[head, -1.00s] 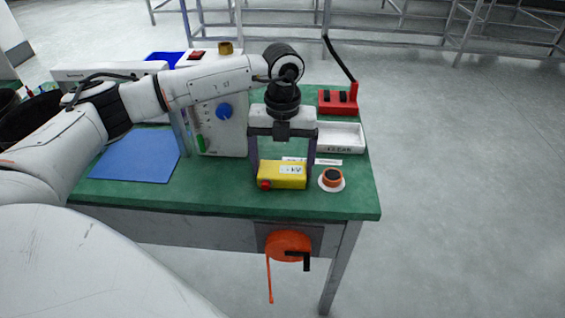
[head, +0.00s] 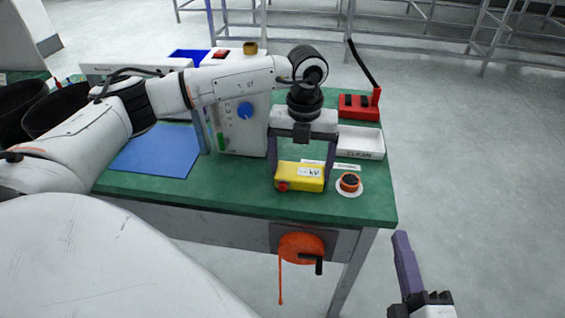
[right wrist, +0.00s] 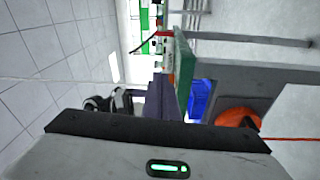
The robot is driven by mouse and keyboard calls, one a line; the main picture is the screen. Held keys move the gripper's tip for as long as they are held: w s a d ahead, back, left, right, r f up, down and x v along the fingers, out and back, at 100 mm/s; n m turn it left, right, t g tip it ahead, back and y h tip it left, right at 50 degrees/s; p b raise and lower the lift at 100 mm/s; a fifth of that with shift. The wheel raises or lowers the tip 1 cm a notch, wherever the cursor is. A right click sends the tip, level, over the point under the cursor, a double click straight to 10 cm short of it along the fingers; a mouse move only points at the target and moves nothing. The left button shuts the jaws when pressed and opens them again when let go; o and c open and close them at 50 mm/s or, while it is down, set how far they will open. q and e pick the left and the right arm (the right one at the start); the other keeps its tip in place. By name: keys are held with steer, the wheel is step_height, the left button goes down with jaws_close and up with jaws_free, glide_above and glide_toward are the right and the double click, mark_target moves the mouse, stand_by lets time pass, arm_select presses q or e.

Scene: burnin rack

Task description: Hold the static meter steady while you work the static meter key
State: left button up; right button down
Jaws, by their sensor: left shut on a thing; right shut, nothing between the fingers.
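The static meter (head: 299,177) is a yellow box with a small pale display, near the front edge of the green bench. A red key (head: 282,186) is on its front face at the left end. My left gripper (head: 301,178) comes down from above and is shut on the meter, one finger at each end. My right gripper (head: 400,240) is shut and empty, low at the right of the head view, off the bench's right front corner. Its purple fingers (right wrist: 160,102) also show in the right wrist view. It is well apart from the meter.
A blue mat (head: 156,153) lies left. An orange reel (head: 301,248) hangs on the bench front. The floor at right is clear.

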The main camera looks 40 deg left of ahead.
mark_target(286, 209)
steer(key=s+a+n+g+y, duration=0.2)
steer(key=s+a+n+g, duration=0.3)
steer(key=a+n, duration=0.4)
steer(key=s+a+f+n+g+y, duration=0.1)
steer(key=s+a+n+g+y, duration=0.1)
steer(key=s+a+n+g, duration=0.4)
steer(key=s+a+n, duration=0.1)
steer(key=a+n, duration=0.2)
steer(key=n, duration=0.1)
steer(key=shift+s+a+f+n+y, duration=0.15)
steer(key=shift+s+a+n+y, duration=0.15)
steer(key=shift+s+a, duration=0.05)
steer(key=shift+w+a, duration=0.75)
steer(key=shift+w, duration=0.5)
steer(key=shift+w+a, duration=0.75)
steer(key=shift+w, duration=0.55)
steer(key=shift+w+a, duration=0.75)
steer(key=shift+w, duration=0.5)
steer(key=shift+w+a, duration=0.1)
steer(key=shift+w, duration=0.05)
steer(key=shift+w+a, duration=0.15)
steer(key=shift+w, duration=0.05)
